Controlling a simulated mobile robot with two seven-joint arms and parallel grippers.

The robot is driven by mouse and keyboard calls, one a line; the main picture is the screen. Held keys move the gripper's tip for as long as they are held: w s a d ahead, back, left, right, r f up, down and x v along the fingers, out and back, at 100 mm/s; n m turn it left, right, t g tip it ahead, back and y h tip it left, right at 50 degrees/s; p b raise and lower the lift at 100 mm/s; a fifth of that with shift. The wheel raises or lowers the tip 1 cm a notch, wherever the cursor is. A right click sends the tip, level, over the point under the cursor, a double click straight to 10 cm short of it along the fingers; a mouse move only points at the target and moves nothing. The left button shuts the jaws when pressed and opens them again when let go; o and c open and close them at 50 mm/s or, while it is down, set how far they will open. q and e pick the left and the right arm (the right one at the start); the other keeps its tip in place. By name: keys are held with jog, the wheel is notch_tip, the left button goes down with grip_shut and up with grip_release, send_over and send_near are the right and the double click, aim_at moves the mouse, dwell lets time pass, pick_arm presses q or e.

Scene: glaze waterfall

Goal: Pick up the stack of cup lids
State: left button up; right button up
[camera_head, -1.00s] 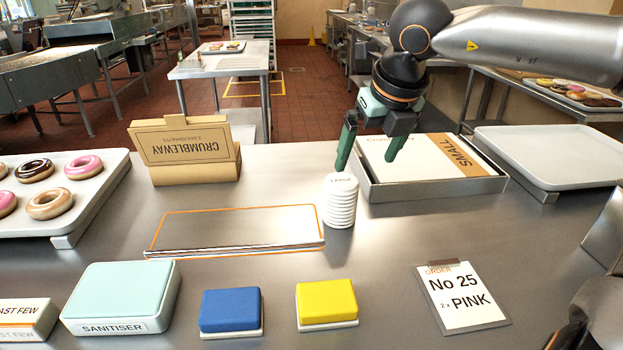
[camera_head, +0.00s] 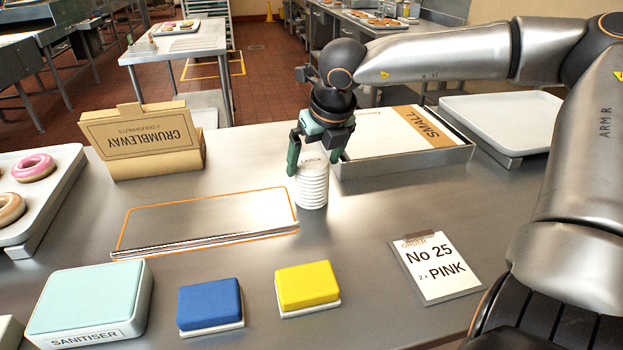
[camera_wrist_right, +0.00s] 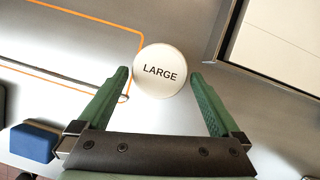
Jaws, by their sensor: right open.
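The stack of cup lids (camera_head: 312,188) is a short white ribbed column standing upright on the metal counter. In the right wrist view its round top (camera_wrist_right: 160,71) reads "LARGE". My right gripper (camera_head: 318,168) is open, pointing down at the top of the stack. In the right wrist view the green fingers (camera_wrist_right: 160,82) are spread to either side of the lid top, with gaps showing on both sides. Whether the fingertips reach below the top lid is hard to tell. My left gripper is not in view.
A tray of flat "SMALL" boxes (camera_head: 465,153) stands close to the right of the stack. An orange-outlined flat panel (camera_head: 210,222) lies to its left. Blue (camera_head: 209,304) and yellow (camera_head: 307,286) sponges, a sanitiser box (camera_head: 90,300) and an order clipboard (camera_head: 440,268) are in front.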

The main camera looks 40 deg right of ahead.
jog(key=shift+x, duration=1.5)
jog(key=shift+r, duration=0.1)
jog(key=c, duration=1.1)
jog(key=shift+c, duration=0.2)
